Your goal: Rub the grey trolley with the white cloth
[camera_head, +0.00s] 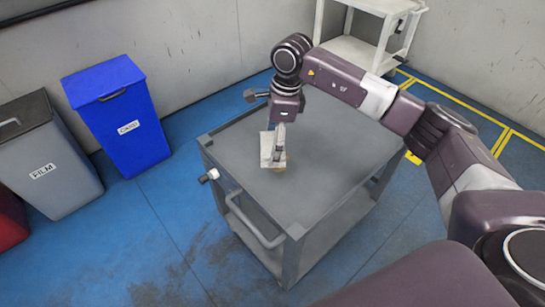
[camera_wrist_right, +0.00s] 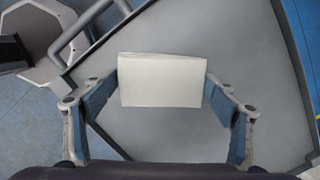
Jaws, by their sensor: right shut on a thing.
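The grey trolley (camera_head: 335,150) stands in the middle of the head view, with its flat top and front push handle in sight. Its top (camera_wrist_right: 200,32) also fills much of the right wrist view. The white cloth (camera_head: 267,147) is at the left part of the trolley top, under my right gripper (camera_head: 279,150). In the right wrist view the cloth (camera_wrist_right: 161,80) is a folded, pale block between the two fingers of my right gripper (camera_wrist_right: 160,88), which is shut on it. The cloth appears at or just above the top; I cannot tell whether it touches. My left gripper is not in view.
A blue bin (camera_head: 122,120) and a grey bin (camera_head: 50,160) labelled FILM stand left of the trolley. Part of a red bin (camera_head: 10,220) shows at the left edge. A pale cart (camera_head: 360,45) stands at the back wall. The blue floor in front is clear.

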